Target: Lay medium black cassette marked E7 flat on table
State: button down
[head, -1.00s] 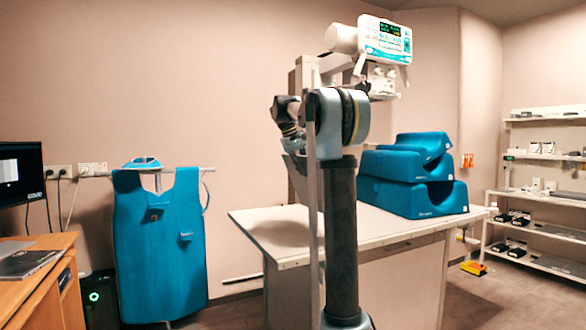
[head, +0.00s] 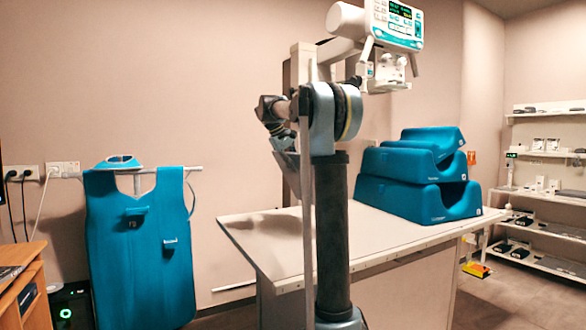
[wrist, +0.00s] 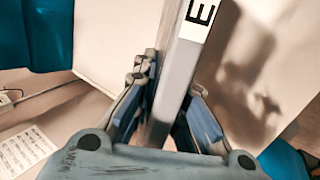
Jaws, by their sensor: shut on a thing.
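The cassette (wrist: 183,62) shows in the wrist view as a long grey and dark slab seen nearly edge-on, with a white label bearing a black E at its upper end. Any digit after the E is cut off. My gripper (wrist: 168,112) is shut on it, with a finger on each side. The pale table (wrist: 245,75) lies beyond it, with dark shadows on its top; the gap between cassette and table cannot be judged. In the head view, the white table (head: 262,235) stands behind my arm, which hides most of the gripper and cassette.
Stacked blue cushions (head: 415,195) occupy the table's right rear. A white device with a screen (head: 395,22) hangs above the table. A blue apron (head: 138,245) hangs at left beside a wooden desk (head: 22,285). Shelves (head: 545,195) stand at right. The table's front left is bare.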

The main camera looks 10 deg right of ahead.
jog(key=shift+s+a+f+t+h, duration=0.5)
jog(key=shift+a+f+h, duration=0.9)
jog(key=shift+f, duration=1.95)
jog(key=shift+s+a+f+t+h, duration=0.45)
jog(key=shift+a+f+h, duration=1)
jog(key=shift+f, duration=1.9)
jog(key=shift+s+a+f+t+h, duration=0.45)
jog(key=shift+a+f+h, duration=0.5)
jog(key=shift+a+f, duration=1.65)
jog(key=shift+s+d+f, duration=0.1)
jog(key=shift+d+f, duration=0.65)
jog(key=shift+d, duration=0.05)
jog(key=c, duration=1.2)
grip_release()
jog(key=shift+a+r, duration=0.1)
jog(key=shift+a, duration=0.05)
jog(key=shift+v, duration=2.3)
